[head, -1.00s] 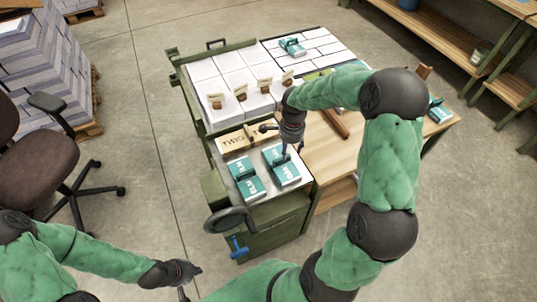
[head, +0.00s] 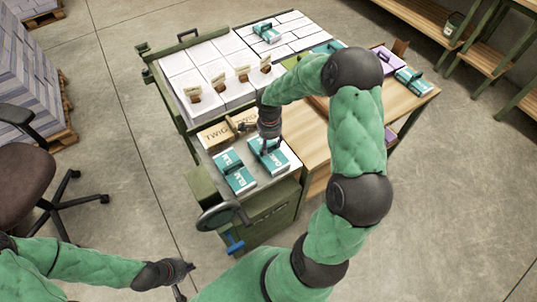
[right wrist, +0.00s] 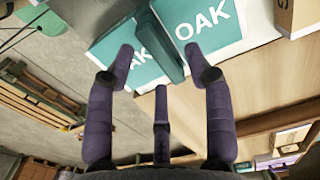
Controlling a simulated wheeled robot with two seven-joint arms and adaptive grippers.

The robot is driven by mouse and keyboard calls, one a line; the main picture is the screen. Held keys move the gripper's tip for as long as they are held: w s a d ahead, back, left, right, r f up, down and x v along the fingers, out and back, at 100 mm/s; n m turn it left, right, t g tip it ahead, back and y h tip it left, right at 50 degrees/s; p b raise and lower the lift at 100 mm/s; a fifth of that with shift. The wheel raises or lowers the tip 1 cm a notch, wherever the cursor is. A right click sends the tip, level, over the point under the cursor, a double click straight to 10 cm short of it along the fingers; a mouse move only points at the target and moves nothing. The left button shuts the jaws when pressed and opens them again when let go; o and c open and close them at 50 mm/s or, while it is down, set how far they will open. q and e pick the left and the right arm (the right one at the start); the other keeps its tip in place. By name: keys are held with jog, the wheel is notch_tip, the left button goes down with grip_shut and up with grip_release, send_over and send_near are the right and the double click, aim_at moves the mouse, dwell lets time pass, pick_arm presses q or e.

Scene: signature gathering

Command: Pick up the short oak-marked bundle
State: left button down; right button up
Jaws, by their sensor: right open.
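The oak-marked bundle (head: 272,160) is a teal and white pack with a raised teal grip, lying on the metal-topped end of the bench. In the right wrist view it fills the top, with OAK on the cover (right wrist: 212,22) beside the dark teal grip (right wrist: 165,45). My right gripper (head: 268,147) is over this bundle, its fingers open. In the right wrist view the fingertips (right wrist: 161,62) stand on either side of the grip; contact cannot be told. My left gripper (head: 184,278) is low at the left, away from the bench, its jaw state unclear.
A second teal bundle (head: 234,172) lies just left of the oak one. A box marked TWIG (head: 215,134) is behind. White paper stacks (head: 205,72) with small brown tags stand farther back. A black handwheel (head: 222,215) is at the front corner. Wooden tabletop (head: 304,135) lies right.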

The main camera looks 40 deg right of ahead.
aim_at(269, 147)
notch_tip(269, 147, down, 3)
jog(key=shift+b, duration=0.35)
grip_shut()
jog(key=shift+r, duration=0.15)
